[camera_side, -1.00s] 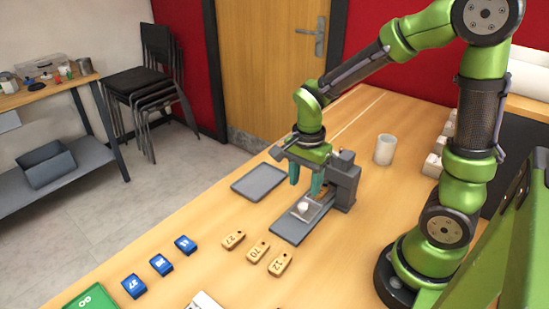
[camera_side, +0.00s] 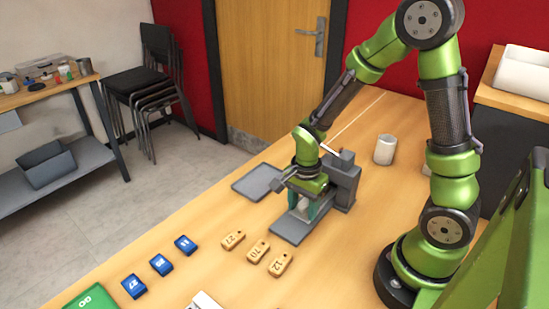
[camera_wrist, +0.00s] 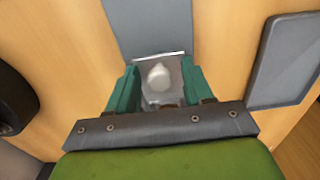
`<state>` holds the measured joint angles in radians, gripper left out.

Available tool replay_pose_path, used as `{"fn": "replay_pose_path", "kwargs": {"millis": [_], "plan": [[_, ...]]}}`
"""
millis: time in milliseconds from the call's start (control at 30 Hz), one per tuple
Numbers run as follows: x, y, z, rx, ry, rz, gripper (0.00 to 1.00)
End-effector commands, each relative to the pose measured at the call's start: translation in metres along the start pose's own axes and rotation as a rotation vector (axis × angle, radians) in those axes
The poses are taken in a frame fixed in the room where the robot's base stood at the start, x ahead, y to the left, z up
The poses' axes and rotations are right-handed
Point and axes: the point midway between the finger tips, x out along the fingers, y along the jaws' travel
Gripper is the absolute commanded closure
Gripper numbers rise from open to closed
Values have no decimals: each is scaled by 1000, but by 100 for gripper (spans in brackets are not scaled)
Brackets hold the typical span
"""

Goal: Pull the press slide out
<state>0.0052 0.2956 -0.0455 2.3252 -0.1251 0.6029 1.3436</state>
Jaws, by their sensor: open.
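The press (camera_side: 345,183) is a dark grey machine standing on the table. Its flat grey slide track (camera_side: 290,230) reaches out from it toward the front. The press slide (camera_wrist: 158,90) is a light grey plate with a round whitish knob (camera_wrist: 159,76) on top. In the side view my gripper mostly hides the slide. My gripper (camera_wrist: 158,84) is open and low over the slide, with one teal finger on each side of the knob. A gap shows between the fingers and the knob. I cannot tell whether a finger touches the plate.
A grey tray (camera_side: 258,183) lies left of the press. Tan numbered tags (camera_side: 258,251) and blue numbered blocks (camera_side: 161,264) lie in front. A white cup (camera_side: 385,149) stands behind to the right. A green GO block (camera_side: 92,299) is at the front left edge.

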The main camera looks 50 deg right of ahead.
Motion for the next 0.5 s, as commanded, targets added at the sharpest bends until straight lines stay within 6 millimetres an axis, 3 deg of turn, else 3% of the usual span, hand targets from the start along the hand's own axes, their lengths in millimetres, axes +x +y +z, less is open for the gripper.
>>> {"fn": "replay_pose_path", "kwargs": {"millis": [33,167,500], "plan": [[6,1,0,2,1,3,49],[6,1,0,3,0,4,66],[6,1,14,2,0,4,66]]}}
